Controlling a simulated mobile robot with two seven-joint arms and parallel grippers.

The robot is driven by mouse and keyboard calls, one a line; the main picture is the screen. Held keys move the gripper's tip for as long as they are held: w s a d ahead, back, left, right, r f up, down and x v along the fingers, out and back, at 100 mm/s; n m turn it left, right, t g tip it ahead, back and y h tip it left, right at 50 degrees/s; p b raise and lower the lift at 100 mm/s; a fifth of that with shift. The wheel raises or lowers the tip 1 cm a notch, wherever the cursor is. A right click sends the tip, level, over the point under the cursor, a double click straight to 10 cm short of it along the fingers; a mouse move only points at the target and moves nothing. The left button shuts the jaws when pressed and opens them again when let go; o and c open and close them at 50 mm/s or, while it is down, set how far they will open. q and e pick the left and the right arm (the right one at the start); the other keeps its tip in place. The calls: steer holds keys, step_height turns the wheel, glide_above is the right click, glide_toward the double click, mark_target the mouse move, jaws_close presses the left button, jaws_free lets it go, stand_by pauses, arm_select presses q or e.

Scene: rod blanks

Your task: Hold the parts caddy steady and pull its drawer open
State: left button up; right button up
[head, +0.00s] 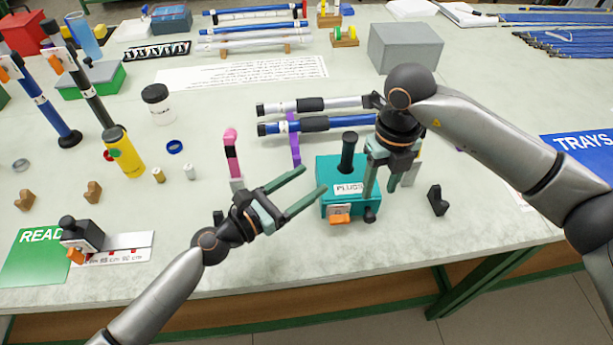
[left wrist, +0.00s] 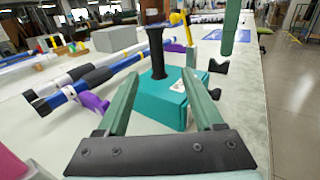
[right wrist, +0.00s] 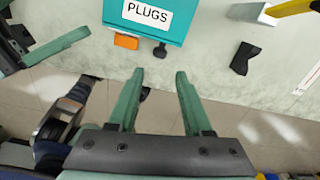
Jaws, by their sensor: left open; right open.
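The parts caddy (head: 335,172) is a teal box with a PLUGS label and a black upright post (head: 348,150). Its front has a black knob (right wrist: 160,50) and an orange tab (right wrist: 126,41); no gap around a drawer shows. My left gripper (head: 314,180) is open at the caddy's left, fingers pointing at it; in the left wrist view the caddy (left wrist: 160,107) lies ahead between the fingers. My right gripper (head: 380,192) is open, pointing down by the caddy's front right. In the right wrist view its fingertips (right wrist: 160,75) are just short of the knob, apart from it.
Behind the caddy, blue and white rods (head: 320,124) lie on purple supports (head: 294,138). A black block (head: 437,200) stands to its right, and a pink and black piece (head: 232,155) to its left. The table's front edge is close in front of the caddy.

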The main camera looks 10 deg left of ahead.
mark_target(344, 153)
arm_select(q)
steer(key=x, duration=1.2)
steer(key=shift+w+r, duration=0.35)
steer(key=shift+w, duration=0.2)
jaws_close()
